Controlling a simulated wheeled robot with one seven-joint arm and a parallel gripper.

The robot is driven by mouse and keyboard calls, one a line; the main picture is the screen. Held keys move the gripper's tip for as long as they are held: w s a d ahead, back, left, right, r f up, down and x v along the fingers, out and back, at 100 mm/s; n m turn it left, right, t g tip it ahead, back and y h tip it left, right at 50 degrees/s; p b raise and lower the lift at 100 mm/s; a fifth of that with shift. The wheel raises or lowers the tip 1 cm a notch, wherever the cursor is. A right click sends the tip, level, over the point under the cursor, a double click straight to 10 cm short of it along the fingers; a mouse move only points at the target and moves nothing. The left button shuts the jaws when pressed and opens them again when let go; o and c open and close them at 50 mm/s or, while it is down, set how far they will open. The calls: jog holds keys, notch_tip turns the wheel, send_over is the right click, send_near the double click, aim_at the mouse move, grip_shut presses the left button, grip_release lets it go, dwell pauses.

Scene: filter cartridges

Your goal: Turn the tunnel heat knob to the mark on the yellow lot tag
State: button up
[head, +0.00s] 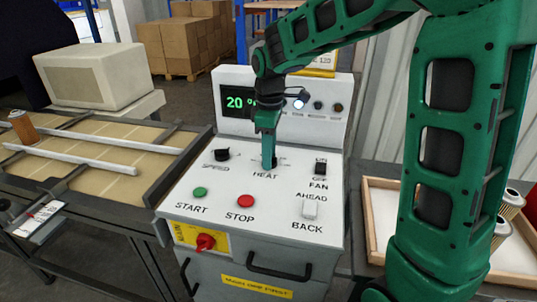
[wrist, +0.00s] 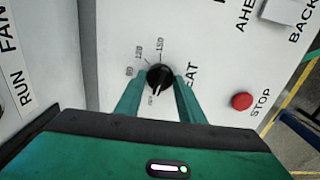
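The heat knob (wrist: 160,77) is black and round, with a white pointer line toward the bottom of the wrist picture. Printed numbers around it include 120 and 150; the others are too small to read surely. My gripper (wrist: 160,85) has one finger on each side of the knob, very close to it; whether they press on it I cannot tell. In the head view my gripper (head: 267,162) points down over the HEAT label and hides most of the knob. A yellow-edged tag (head: 322,62) stands behind the panel top, partly covered by my arm; its writing is unreadable.
The panel also holds a speed knob (head: 222,154), a green start button (head: 199,192), a red stop button (head: 246,201), a fan switch (head: 320,168) and an ahead/back switch (head: 310,209). The display (head: 240,102) reads 20. A conveyor (head: 90,165) lies left, a wooden tray (head: 380,190) right.

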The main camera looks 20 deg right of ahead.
jog(key=shift+m, duration=1.5)
jog(key=m, duration=0.4)
jog(key=shift+m, duration=0.3)
jog(key=m, duration=0.4)
jog(key=shift+m, duration=2.1)
jog(key=shift+d, duration=0.1)
jog(key=o, duration=1)
jog(key=shift+o, duration=0.2)
jog(key=shift+r, duration=0.15)
